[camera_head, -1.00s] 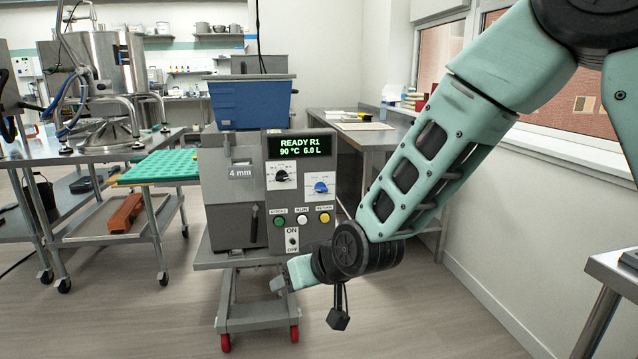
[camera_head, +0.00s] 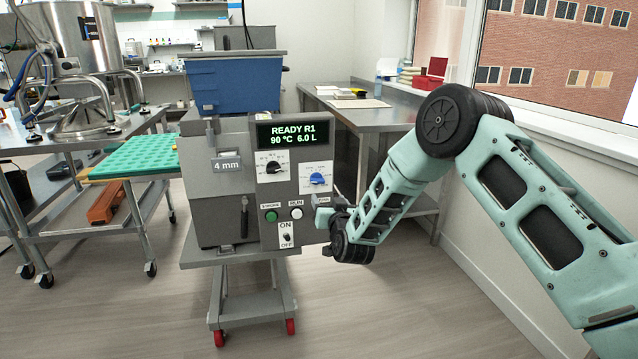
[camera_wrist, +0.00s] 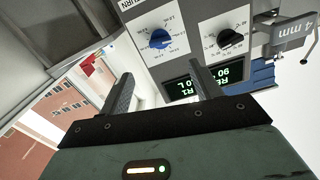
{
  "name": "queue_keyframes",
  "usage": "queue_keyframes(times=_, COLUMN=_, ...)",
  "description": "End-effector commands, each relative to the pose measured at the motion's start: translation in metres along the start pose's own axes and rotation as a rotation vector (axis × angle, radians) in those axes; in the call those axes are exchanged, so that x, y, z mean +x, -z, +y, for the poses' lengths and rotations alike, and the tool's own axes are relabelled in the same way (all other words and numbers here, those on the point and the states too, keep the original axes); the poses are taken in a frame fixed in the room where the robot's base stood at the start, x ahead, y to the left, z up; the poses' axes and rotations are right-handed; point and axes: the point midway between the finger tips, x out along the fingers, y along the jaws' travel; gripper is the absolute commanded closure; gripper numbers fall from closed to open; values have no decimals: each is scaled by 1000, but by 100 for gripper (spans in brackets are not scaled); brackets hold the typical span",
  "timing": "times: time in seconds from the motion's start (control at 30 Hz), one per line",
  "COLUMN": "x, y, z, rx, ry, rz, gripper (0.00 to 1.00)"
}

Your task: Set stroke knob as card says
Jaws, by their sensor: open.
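The grey depositor (camera_head: 215,180) carries a panel with a black knob (camera_head: 273,168) and, lower right, a blue knob (camera_head: 317,179), each on a white dial plate. The dial lettering is too small to read. A plate reading "4 mm" (camera_head: 227,166) sits at the panel's left. My gripper (camera_head: 324,214) is in front of the panel's lower right edge, below the blue knob. In the wrist view the blue knob (camera_wrist: 160,38) lies beyond the open, empty fingers (camera_wrist: 161,80); the black knob (camera_wrist: 229,41) is to its right. Neither knob is touched. I see no separate card clearly.
The display (camera_head: 292,133) reads READY R1, 90 °C, 6.0 L. A green button (camera_head: 271,215), white button (camera_head: 297,213) and ON/OFF switch (camera_head: 286,237) are below the knobs. A steel table (camera_head: 375,115) stands behind right.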

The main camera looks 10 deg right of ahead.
Motion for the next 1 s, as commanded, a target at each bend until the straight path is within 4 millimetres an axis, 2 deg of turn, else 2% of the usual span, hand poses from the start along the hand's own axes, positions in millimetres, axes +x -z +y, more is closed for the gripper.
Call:
queue_keyframes(times=0.2, x=44, y=0, z=0, rx=0, ry=0, rz=1, gripper=36)
queue_keyframes(times=0.5, x=94, y=0, z=0, rx=0, ry=1, rz=1, gripper=36)
queue_keyframes(times=0.73, x=116, y=0, z=-1, rx=0, ry=2, rz=0, gripper=36)
queue_keyframes(times=1.0, x=122, y=0, z=-1, rx=0, ry=2, rz=-2, gripper=36)
